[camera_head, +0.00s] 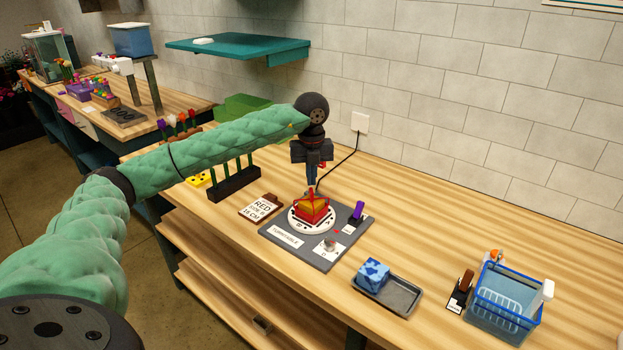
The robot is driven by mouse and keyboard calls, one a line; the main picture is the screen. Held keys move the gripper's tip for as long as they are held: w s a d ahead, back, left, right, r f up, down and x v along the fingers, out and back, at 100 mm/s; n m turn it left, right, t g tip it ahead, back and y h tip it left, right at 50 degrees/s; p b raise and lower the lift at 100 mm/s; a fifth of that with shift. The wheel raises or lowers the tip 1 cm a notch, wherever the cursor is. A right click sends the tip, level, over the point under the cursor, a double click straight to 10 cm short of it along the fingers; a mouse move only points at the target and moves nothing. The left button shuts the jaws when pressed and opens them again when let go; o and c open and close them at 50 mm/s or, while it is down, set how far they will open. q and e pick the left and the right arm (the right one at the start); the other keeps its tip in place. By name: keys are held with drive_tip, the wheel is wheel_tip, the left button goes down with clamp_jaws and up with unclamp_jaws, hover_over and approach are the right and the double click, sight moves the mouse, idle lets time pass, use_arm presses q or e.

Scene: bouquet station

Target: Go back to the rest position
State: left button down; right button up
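My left arm comes in from the left in a green padded sleeve. Its gripper (312,186) points down above the turntable (295,225), close over a red and orange block-like item (312,209) on the white dial. The fingers show as one narrow dark shape, so I cannot tell whether they are open or shut, or whether they touch the item. My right gripper is not in view.
A card reading RED (261,208) lies left of the turntable. A grey tray (401,299) with a blue patterned cube (373,275) and a blue basket (506,303) stand to the right. A dark flower rack (235,184) is under my arm. A teal shelf (240,47) juts from the wall.

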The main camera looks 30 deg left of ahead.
use_arm(q)
drive_tip(key=shift+r+p, duration=0.5)
drive_tip(key=shift+r, duration=1)
